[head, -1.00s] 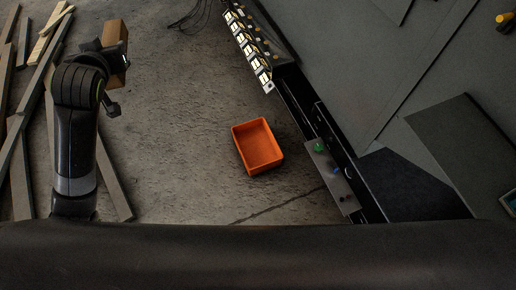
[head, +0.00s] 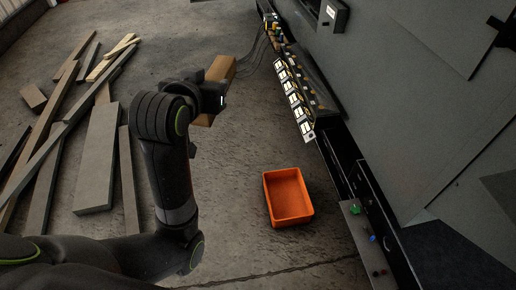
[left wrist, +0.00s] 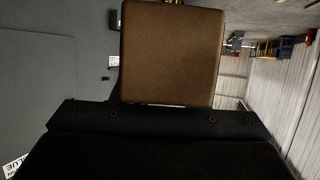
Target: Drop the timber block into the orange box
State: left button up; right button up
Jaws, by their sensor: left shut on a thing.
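The timber block (head: 217,84) is a brown rectangular piece, held up in my left gripper (head: 214,96) in the head view. The left gripper is shut on it; the arm partly hides the block's lower part. In the left wrist view the block (left wrist: 171,52) fills the upper middle, above the dark gripper body. The orange box (head: 290,214) is an open, empty tray on the concrete floor, to the right of and nearer than the gripper. The block is apart from the box. My right gripper is not in view.
Several planks and beams (head: 97,160) lie on the floor at the left. A grey enclosure (head: 400,100) with a row of terminals (head: 294,98) and a panel with a green button (head: 355,209) stands right of the box. Bare floor lies between planks and box.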

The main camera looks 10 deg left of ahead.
aim_at(283, 199)
jog(key=i+j, duration=0.35)
jog(key=j, duration=0.15)
jog(key=i+j+z, duration=0.15)
jog(key=i+j, duration=0.25)
jog(key=j, duration=0.1)
